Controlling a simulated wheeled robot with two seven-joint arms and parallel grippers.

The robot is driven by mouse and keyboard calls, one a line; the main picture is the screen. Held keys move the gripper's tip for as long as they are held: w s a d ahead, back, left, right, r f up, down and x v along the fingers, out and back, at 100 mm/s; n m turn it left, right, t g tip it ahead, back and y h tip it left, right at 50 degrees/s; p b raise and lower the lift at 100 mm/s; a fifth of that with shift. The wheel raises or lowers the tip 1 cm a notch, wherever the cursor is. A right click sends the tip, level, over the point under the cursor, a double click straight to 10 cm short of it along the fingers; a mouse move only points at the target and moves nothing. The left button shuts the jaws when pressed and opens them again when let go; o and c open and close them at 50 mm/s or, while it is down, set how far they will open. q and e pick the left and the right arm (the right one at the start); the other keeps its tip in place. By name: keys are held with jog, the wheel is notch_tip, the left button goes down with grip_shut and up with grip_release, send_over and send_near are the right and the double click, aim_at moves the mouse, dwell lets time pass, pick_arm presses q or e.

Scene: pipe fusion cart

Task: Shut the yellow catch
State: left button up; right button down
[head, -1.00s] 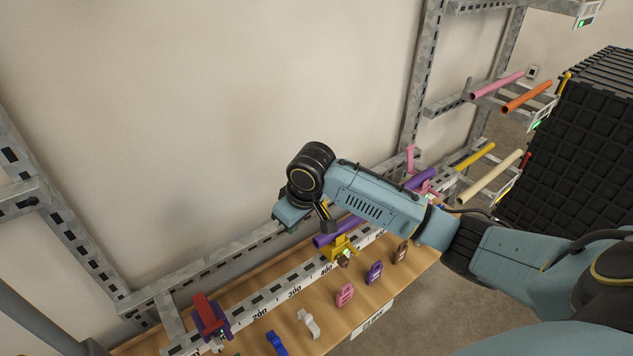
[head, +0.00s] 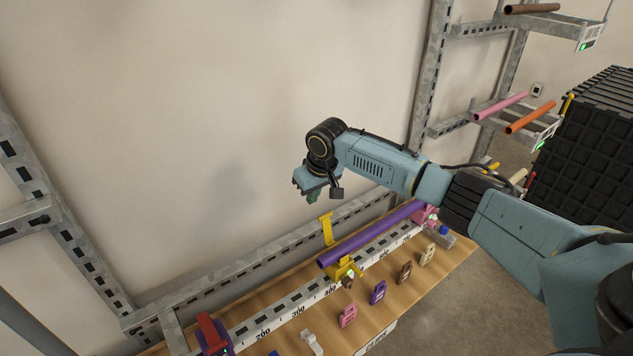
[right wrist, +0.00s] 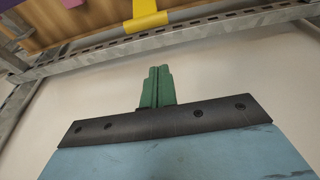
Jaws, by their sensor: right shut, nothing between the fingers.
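The yellow catch (head: 327,229) stands upright, swung open behind the purple pipe (head: 372,234). Its yellow base (head: 343,268) sits on the marked rail under the near end of the pipe. A yellow part, likely the catch, also shows at the top of the right wrist view (right wrist: 146,19). My right gripper (head: 312,197) is above and slightly left of the catch's top, apart from it. Its green fingers (right wrist: 157,86) are shut together with nothing between them. My left gripper is not in view.
A red catch in a purple holder (head: 212,335) is at the rail's near left end, and a pink holder (head: 427,214) at the far end. Several coloured tags (head: 378,292) lie on the wooden bench. A metal frame (head: 250,252) runs behind, before a bare wall.

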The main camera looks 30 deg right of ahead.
aim_at(328, 229)
jog(key=s+p, duration=0.1)
jog(key=s, duration=0.1)
jog(key=s+f+p, duration=0.1)
jog(key=shift+s+d, duration=0.1)
jog(key=shift+s, duration=0.25)
jog(key=shift+w+f, duration=0.1)
